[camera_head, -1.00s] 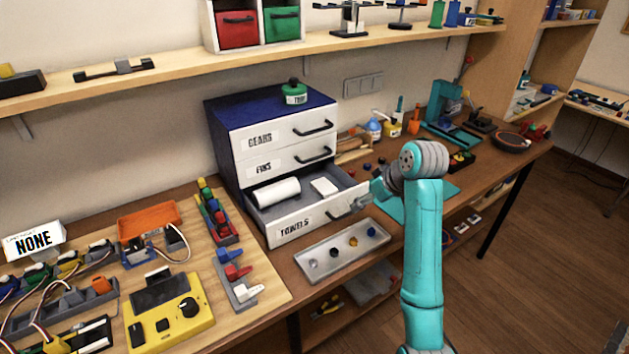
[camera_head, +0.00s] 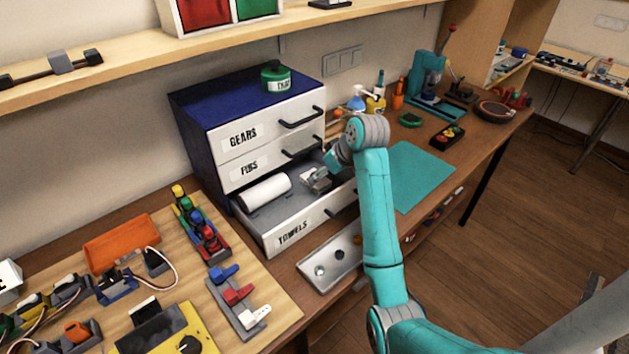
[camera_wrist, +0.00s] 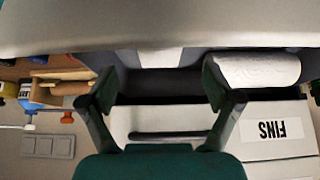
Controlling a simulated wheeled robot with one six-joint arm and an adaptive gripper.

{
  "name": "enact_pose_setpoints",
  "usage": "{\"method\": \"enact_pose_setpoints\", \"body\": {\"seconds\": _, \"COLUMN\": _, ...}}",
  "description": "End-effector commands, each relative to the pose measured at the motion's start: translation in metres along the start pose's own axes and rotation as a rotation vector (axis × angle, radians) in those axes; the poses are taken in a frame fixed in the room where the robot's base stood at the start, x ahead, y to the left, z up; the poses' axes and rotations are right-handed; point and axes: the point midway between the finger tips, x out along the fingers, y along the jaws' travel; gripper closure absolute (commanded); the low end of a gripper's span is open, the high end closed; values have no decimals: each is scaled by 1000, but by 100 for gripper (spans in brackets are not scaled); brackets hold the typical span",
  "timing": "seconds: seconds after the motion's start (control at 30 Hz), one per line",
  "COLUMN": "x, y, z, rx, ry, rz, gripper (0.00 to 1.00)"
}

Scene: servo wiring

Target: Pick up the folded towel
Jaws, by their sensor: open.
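The folded towel is small and white and lies in the open drawer labelled TOWELS (camera_head: 290,234). In the head view my gripper (camera_head: 318,183) is down at the drawer and covers most of the towel. In the wrist view a pale patch that looks like the folded towel (camera_wrist: 160,57) shows beyond the gap between my fingers (camera_wrist: 160,84). The fingers are spread apart with nothing between them. I cannot tell how far above the towel they are.
A white towel roll (camera_head: 265,190) lies left of my gripper in the same drawer. The shut FINS drawer (camera_head: 250,168) and its handle are close behind my gripper. A grey tray (camera_head: 322,278) with small parts sits before the drawer. A teal mat (camera_head: 420,175) is at right.

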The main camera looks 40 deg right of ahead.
Motion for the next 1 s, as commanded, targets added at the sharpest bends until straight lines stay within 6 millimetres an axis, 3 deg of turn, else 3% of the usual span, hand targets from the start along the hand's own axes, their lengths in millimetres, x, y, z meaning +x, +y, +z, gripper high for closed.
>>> {"method": "enact_pose_setpoints", "body": {"seconds": 0.17, "x": 10, "y": 0, "z": -1, "rx": 0, "ry": 0, "rz": 0, "gripper": 10}}
{"method": "enact_pose_setpoints", "body": {"seconds": 0.5, "x": 53, "y": 0, "z": -6, "rx": 0, "ry": -1, "rz": 0, "gripper": 10}}
{"method": "enact_pose_setpoints", "body": {"seconds": 0.8, "x": 57, "y": 1, "z": -7, "rx": 0, "ry": 1, "rz": 1, "gripper": 10}}
{"method": "enact_pose_setpoints", "body": {"seconds": 0.87, "x": 57, "y": 1, "z": -7, "rx": 0, "ry": 1, "rz": 1, "gripper": 23}}
{"method": "enact_pose_setpoints", "body": {"seconds": 1.0, "x": 57, "y": 1, "z": -7, "rx": 0, "ry": 1, "rz": 1, "gripper": 58}}
